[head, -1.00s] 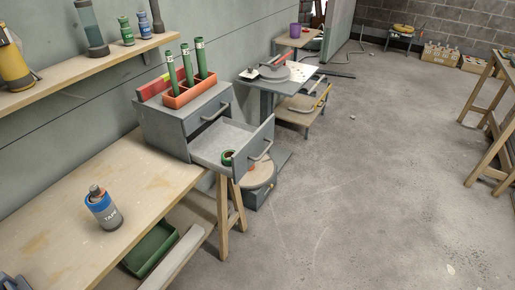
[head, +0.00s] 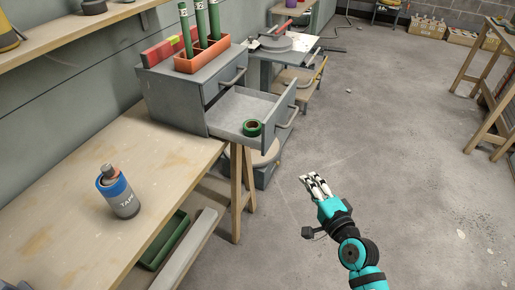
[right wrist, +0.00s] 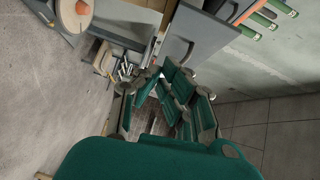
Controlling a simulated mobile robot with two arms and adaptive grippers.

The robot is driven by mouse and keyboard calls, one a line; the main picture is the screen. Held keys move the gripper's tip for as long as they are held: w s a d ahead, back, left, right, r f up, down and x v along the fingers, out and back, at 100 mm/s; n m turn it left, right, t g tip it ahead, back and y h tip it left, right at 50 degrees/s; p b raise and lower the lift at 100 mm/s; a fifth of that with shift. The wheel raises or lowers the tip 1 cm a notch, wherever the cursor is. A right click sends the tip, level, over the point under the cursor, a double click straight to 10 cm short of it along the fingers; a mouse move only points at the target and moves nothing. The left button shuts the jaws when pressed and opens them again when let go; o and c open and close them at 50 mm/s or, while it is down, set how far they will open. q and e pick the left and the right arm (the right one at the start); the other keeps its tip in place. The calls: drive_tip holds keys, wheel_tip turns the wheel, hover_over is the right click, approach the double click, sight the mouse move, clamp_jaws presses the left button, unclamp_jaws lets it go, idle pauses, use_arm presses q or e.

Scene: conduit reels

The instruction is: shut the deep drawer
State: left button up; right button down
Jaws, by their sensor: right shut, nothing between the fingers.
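The deep drawer (head: 238,104) is the lower one of a small grey cabinet (head: 190,99) on the workbench. It stands pulled out, its front panel (head: 284,113) and bar handle facing right. A green tape roll (head: 252,128) lies inside. The upper drawer is shut. My right gripper (head: 314,178) is shut and empty, in front of and below the drawer front in the picture, apart from it. In the right wrist view the gripper's fingers (right wrist: 170,95) show in the middle, with grey cabinet parts beyond them. My left gripper is not in view.
An orange holder (head: 203,57) with green tubes stands on the cabinet. A blue and grey can (head: 118,192) stands on the workbench (head: 70,220). A small table (head: 285,50) with tools stands behind. The floor (head: 400,130) at the right is clear.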

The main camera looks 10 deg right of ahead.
wheel_tip(320, 180, up, 4)
drive_tip(key=t, duration=0.1)
approach(273, 133)
drive_tip(key=w+d, duration=0.2)
drive_tip(key=d, duration=0.1)
use_arm(q)
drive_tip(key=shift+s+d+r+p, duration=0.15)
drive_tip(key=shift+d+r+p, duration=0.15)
drive_tip(key=shift+p, duration=0.15)
use_arm(e)
drive_tip(key=shift+m, duration=0.3)
drive_tip(key=shift+w+a, duration=0.75)
drive_tip(key=shift+a, duration=0.15)
drive_tip(key=shift+w+a, duration=0.75)
drive_tip(key=shift+a, duration=0.2)
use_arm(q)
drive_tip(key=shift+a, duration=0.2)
use_arm(e)
drive_tip(key=shift+w, duration=0.1)
